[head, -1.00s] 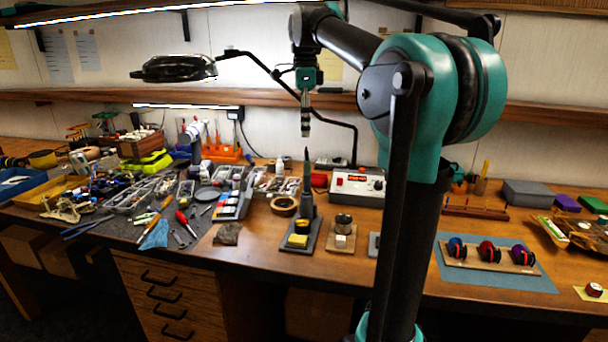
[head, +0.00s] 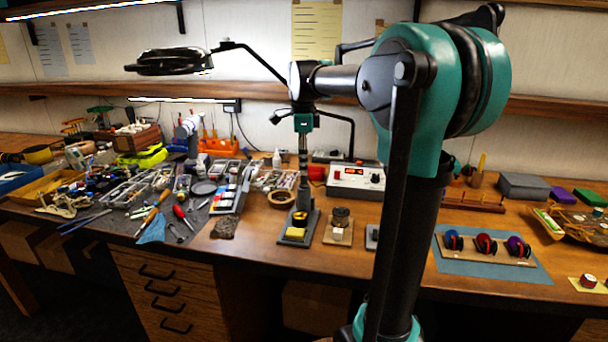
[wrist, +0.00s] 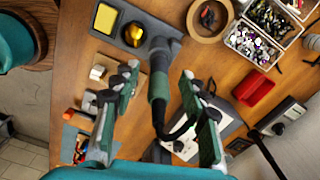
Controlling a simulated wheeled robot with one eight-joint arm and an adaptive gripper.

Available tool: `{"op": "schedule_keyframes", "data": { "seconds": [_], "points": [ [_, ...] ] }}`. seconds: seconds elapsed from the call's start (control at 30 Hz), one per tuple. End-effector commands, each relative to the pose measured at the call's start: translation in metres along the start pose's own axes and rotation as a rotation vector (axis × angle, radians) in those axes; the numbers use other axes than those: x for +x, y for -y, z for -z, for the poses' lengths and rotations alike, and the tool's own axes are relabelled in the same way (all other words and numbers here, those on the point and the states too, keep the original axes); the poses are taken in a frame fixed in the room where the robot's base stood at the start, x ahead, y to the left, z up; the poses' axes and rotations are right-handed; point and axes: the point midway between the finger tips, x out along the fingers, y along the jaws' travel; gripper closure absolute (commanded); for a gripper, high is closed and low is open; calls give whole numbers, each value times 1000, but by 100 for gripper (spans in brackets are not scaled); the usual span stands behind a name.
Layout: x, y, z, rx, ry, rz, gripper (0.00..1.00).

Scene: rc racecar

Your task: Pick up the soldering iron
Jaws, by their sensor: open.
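The soldering iron (wrist: 158,82) shows in the wrist view as a dark and green handle with a black cord. It stands in its grey stand (wrist: 166,28), which has a yellow sponge (wrist: 106,18). My gripper (wrist: 159,74) is open, with one finger on each side of the handle; I see gaps between fingers and handle. In the head view my gripper (head: 302,190) points down right over the stand (head: 312,222). There the gripper mostly hides the iron.
A white soldering station (head: 355,180) with a red display stands to the right. A tape roll (head: 281,198) lies left of the stand, and a small wooden block with a dark tin (head: 340,230) lies right. The magnifier lamp (head: 170,62) hangs above the bench at left.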

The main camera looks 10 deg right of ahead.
Motion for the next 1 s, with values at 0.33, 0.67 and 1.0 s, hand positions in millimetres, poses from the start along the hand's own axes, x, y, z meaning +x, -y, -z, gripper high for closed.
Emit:
{"op": "schedule_keyframes", "data": {
  "seconds": [0.33, 0.67, 1.0],
  "points": [
    [38, 0, 3, 0, 0, 0, 56],
    [38, 0, 3, 0, 0, 0, 71],
    [38, 0, 3, 0, 0, 0, 100]
  ]
}}
